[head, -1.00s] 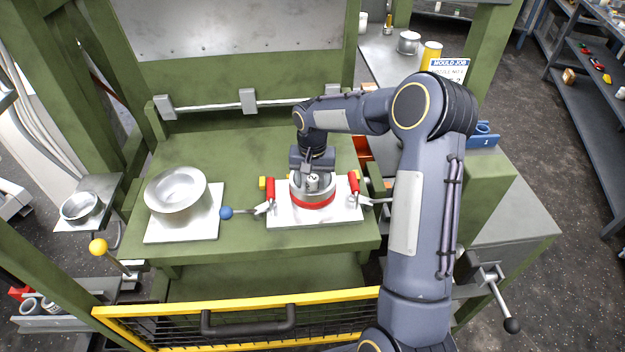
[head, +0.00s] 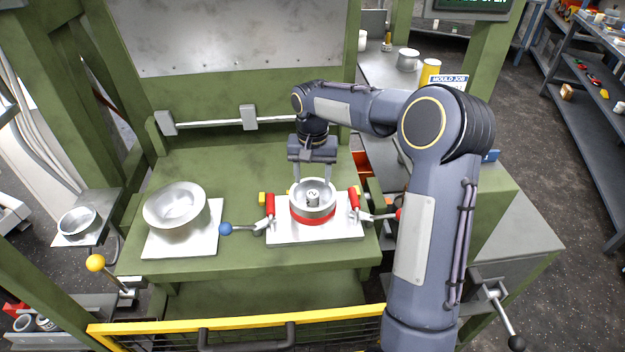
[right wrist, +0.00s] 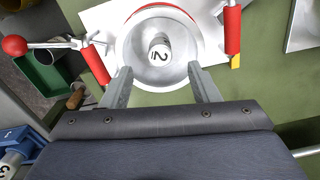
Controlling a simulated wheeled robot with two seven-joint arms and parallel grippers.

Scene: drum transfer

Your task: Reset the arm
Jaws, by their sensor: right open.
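My right gripper (head: 313,172) is open and empty, just behind and above the round metal mould (head: 299,196) with a red band. In the right wrist view its two fingers (right wrist: 158,76) stand apart near the mould's rim; whether they touch it I cannot tell. A small metal insert (head: 312,198) marked "2" sits inside the mould, and it also shows in the right wrist view (right wrist: 159,50). The mould stands on a light plate (head: 285,234) between two red-handled clamps (head: 269,205) (head: 354,201). My left gripper is not in view.
An empty metal mould (head: 175,228) on a plate stands at the left of the green press table (head: 240,160). A yellow guard rail (head: 150,325) crosses the front. A side bench with a yellow can (head: 429,72) lies behind my right arm. Green posts flank the press.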

